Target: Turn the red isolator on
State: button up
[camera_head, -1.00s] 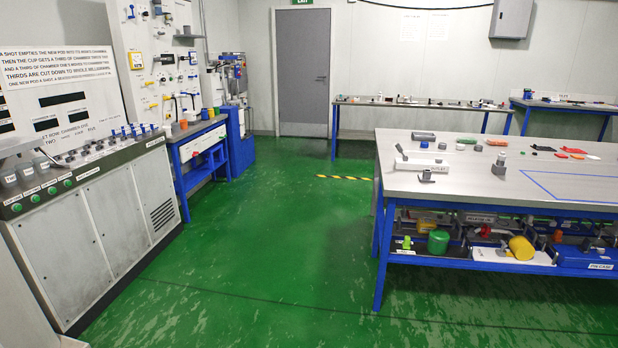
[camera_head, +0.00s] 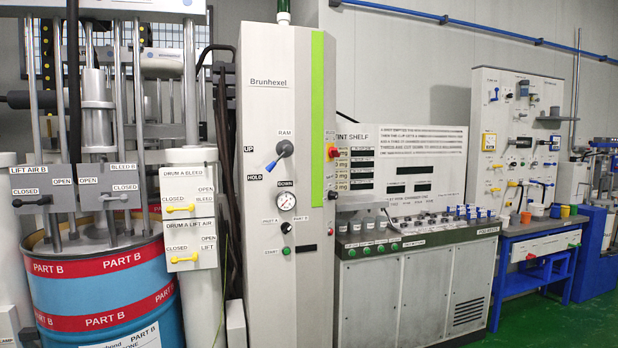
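A red rotary knob on a yellow plate (camera_head: 332,151), which looks like the red isolator, sits on the right side face of the tall grey Brunhexel cabinet (camera_head: 270,110), near its upper middle. It is small and seen at an angle, so I cannot tell its on or off position. My gripper is not in view.
A blue Part B drum (camera_head: 105,290) stands left. A grey control console (camera_head: 410,290) stands right. Green floor (camera_head: 560,325) shows lower right.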

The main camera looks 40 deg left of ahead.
aim_at(333, 152)
jog(key=u, duration=0.8)
jog(key=i, duration=0.85)
jog(key=u, duration=1.05)
jog(key=i, duration=0.85)
jog(key=z, duration=0.5)
